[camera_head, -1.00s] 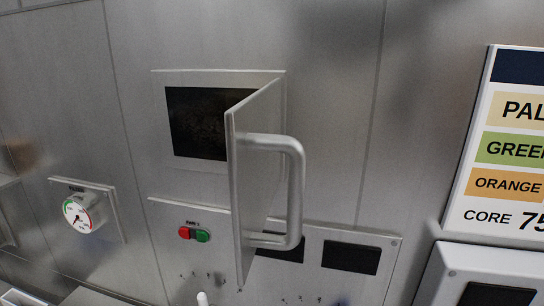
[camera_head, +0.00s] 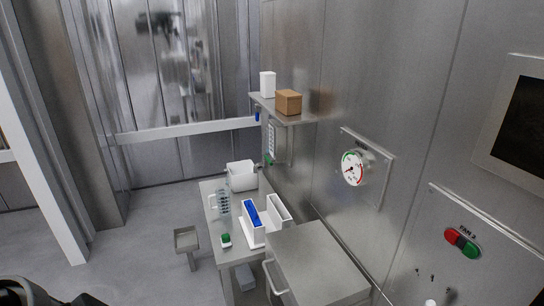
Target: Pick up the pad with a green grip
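A small pad with a green grip (camera_head: 226,239) and a white lower part sits near the front left of the steel table (camera_head: 226,256), in the head view. It is small in the picture, left of a white holder (camera_head: 254,235) with a blue item in it. No gripper shows in the head view. A dark rounded part at the lower left edge is probably mine, but no fingers are visible on it.
A clear jug (camera_head: 222,204) and a white bin (camera_head: 241,176) stand farther back on the table. A steel cabinet (camera_head: 312,258) is at its right. A small stand (camera_head: 186,240) is on the floor at left. A wall shelf (camera_head: 285,117) holds a brown box. Floor at left is open.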

